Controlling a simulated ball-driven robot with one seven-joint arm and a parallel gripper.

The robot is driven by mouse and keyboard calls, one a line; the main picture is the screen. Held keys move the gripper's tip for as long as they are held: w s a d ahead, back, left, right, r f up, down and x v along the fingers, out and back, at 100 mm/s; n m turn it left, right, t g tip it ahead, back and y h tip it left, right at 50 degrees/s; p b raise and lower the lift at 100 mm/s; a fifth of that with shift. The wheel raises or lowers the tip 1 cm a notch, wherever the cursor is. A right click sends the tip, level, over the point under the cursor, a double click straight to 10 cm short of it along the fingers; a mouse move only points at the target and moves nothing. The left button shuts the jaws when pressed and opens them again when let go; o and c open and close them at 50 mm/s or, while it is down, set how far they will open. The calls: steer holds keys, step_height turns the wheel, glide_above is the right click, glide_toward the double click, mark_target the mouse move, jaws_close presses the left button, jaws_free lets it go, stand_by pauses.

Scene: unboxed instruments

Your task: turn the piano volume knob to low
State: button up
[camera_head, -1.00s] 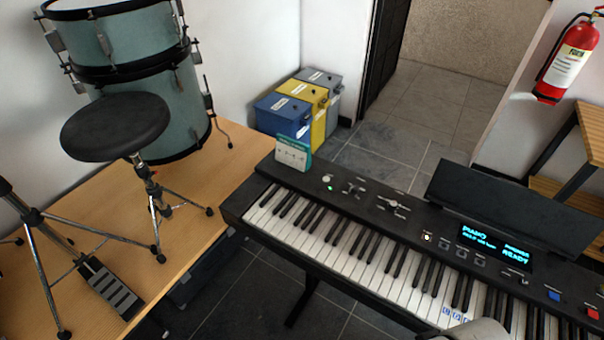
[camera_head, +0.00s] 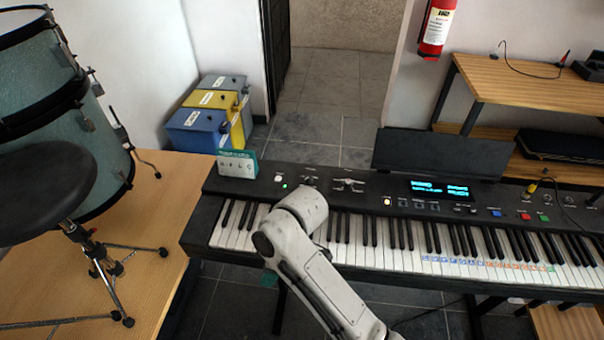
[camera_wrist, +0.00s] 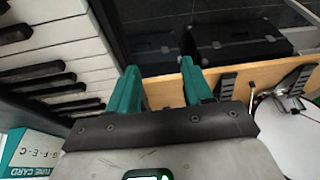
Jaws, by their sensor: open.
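The piano (camera_head: 455,262) is a long black keyboard with white and black keys and a lit blue display. Small knob-like controls (camera_head: 310,180) and (camera_head: 348,185) sit on its left panel, near a green light; I cannot read which is volume. In the wrist view my gripper (camera_wrist: 163,88) has two teal fingers, apart and empty. Piano keys (camera_wrist: 40,60) show to its left; the knobs are not visible in that view.
A tune card (camera_head: 237,163) stands at the piano's left end and shows in the wrist view (camera_wrist: 28,152). A wooden platform (camera_head: 150,225) with drums and a stool lies left. The music stand (camera_head: 440,153) rises behind the display. A black case (camera_wrist: 238,45) lies on the floor.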

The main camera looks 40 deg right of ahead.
steer(key=w+r+n, duration=0.1)
steer(key=w, duration=0.1)
steer(key=w+d+r+n, duration=0.1)
steer(key=w, duration=0.1)
steer(key=w+d+r+n, duration=0.1)
steer(key=w, duration=0.1)
steer(key=shift+w+r, duration=0.1)
steer(key=shift+w, duration=0.3)
steer(key=w+d+r+n, duration=0.3)
steer(key=w+d+n, duration=0.1)
steer(key=w, duration=0.1)
steer(key=n+g+h, duration=0.2)
steer(key=n+h, duration=0.1)
steer(key=n, duration=0.2)
glide_toward(309, 177)
step_height(309, 177, down, 9)
steer(key=shift+w+a+r+p, duration=0.1)
steer(key=shift+r+p, duration=0.1)
steer(key=shift+p, duration=0.4)
steer(key=shift+c, duration=0.3)
jaws_close()
